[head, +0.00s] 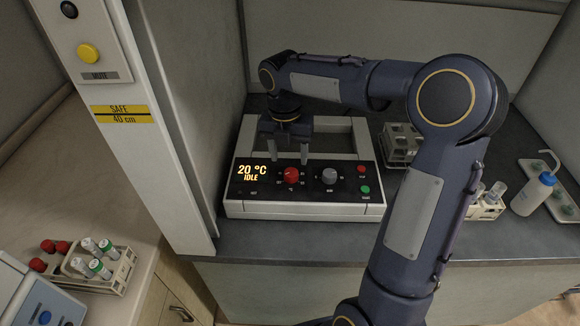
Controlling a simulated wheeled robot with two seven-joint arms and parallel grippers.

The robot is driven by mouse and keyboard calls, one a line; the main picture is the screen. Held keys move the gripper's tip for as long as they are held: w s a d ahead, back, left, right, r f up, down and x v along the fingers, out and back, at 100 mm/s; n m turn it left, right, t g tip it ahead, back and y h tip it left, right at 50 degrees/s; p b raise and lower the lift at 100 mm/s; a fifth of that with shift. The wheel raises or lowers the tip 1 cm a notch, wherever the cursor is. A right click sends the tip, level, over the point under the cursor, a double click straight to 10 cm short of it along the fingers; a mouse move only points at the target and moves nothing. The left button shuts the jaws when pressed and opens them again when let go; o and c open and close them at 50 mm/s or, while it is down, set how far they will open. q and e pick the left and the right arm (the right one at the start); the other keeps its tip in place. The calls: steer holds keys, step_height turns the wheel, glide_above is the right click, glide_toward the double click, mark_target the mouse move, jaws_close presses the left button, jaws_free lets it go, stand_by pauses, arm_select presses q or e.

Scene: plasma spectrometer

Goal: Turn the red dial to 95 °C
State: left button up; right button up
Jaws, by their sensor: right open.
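The red dial (291,174) sits on the black front panel of a white device (300,208). The display (251,172) to its left reads 20 °C and IDLE. My right gripper (290,158) points down just above and behind the red dial, with its two fingers apart and nothing between them. Whether the fingers touch the dial cannot be told. My right arm comes in from the lower right and bends over the device. My left gripper is not in view.
A grey knob (329,176) and red (361,169) and green (365,189) buttons lie right of the dial. A rack (401,143), a blue-capped bottle (534,193) and vials stand further right. A post (128,120) stands left, beyond it a tube rack (117,272).

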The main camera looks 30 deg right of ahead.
mark_target(290, 173)
step_height(290, 173, down, 6)
steer(key=shift+s+d+r, duration=0.1)
steer(key=shift+s+d, duration=0.05)
steer(key=c, duration=1)
steer(key=shift+o, duration=0.2)
